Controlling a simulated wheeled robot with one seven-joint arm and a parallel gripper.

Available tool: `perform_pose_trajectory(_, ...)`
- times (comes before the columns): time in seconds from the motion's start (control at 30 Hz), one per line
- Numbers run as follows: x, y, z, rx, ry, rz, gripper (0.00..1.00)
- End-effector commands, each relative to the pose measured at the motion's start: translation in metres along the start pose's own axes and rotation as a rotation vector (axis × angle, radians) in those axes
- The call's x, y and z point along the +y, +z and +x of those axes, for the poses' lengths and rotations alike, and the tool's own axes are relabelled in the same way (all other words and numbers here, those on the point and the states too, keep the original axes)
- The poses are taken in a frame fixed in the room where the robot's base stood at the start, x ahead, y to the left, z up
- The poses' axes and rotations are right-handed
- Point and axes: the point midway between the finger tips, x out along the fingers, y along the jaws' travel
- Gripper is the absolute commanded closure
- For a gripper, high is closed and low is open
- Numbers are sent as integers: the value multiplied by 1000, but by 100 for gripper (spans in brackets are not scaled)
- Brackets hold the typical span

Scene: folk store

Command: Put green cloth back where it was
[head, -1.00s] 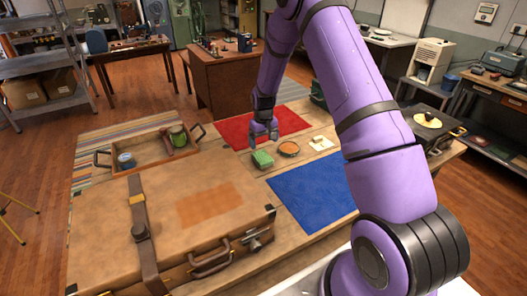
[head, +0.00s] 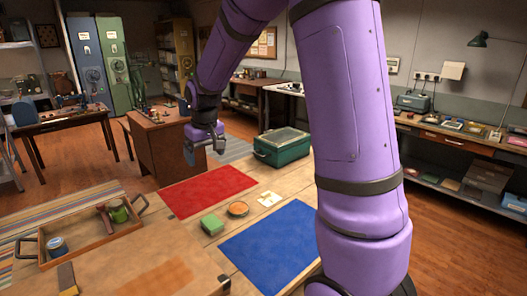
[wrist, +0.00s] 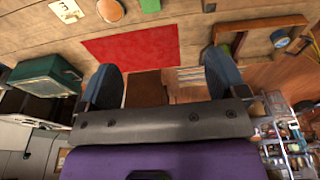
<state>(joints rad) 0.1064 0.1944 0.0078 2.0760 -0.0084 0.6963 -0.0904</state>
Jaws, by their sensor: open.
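A small green folded cloth (head: 212,224) lies on the table between the red mat (head: 208,190) and the blue mat (head: 272,243). It also shows at the top edge of the wrist view (wrist: 150,5), partly cut off. My gripper (head: 204,148) is open and empty, raised beyond the far edge of the red mat and well apart from the green cloth. In the wrist view my two fingers (wrist: 163,82) stand wide apart with nothing between them.
A round orange item (head: 238,209) and a cream item (head: 268,199) lie right of the cloth. A green case (head: 282,147) stands at the back right. The red mat is bare.

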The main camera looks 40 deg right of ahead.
Motion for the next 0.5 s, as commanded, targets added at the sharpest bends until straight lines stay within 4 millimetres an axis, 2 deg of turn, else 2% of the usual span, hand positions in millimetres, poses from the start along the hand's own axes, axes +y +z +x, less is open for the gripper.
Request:
perform_pose_trajectory(0.03,-4,10,-19,19,1,-1,9)
perform_pose_trajectory(0.2,-15,49,-70,67,1,-2,9)
perform_pose_trajectory(0.5,-32,129,-136,150,-3,0,9)
